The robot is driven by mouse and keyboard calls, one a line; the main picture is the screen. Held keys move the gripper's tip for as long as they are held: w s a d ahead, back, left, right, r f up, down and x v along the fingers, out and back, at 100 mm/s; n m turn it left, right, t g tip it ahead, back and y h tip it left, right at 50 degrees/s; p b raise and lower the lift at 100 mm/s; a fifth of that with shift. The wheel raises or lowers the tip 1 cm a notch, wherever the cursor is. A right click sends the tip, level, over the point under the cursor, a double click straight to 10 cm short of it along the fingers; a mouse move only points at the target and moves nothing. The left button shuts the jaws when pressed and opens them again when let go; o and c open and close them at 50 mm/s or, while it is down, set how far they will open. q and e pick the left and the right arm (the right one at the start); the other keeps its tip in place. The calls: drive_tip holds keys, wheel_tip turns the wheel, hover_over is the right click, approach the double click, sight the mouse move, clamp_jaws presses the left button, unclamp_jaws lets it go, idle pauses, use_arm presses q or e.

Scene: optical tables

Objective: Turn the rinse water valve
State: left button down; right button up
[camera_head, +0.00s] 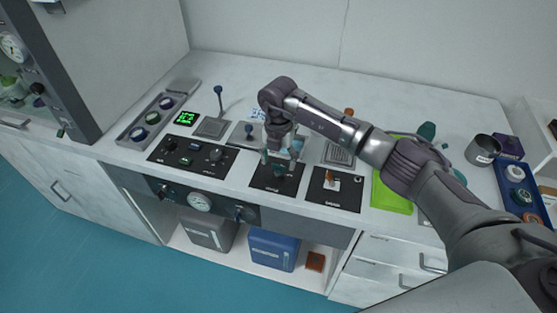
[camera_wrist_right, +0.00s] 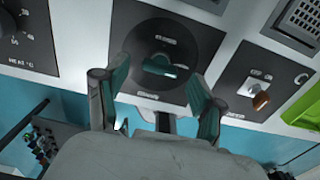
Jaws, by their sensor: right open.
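A teal valve handle (camera_wrist_right: 160,66) sits on a round dark base on a black panel (camera_wrist_right: 130,88). Its label is too small to read, so I cannot confirm that it is the rinse water valve. In the head view this handle (camera_head: 279,171) is on the middle black panel at the counter's front, partly hidden by my gripper. My right gripper (camera_head: 281,155) points down just above it. In the wrist view the teal-padded fingers of the right gripper (camera_wrist_right: 159,88) are apart, one toward each side of the handle, with nothing held. My left gripper is out of view.
A black panel with an orange-brown handle (camera_head: 330,181) stands close on the right. A black panel with several knobs (camera_head: 185,153) is on the left. A green mat (camera_head: 391,193) and a blue tray (camera_head: 519,177) lie farther right. The back of the counter is mostly clear.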

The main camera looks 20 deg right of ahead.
drive_tip(key=shift+f, duration=0.85)
drive_tip(key=shift+c, duration=0.4)
drive_tip(key=c, duration=1.1)
drive_tip(key=shift+o, duration=0.2)
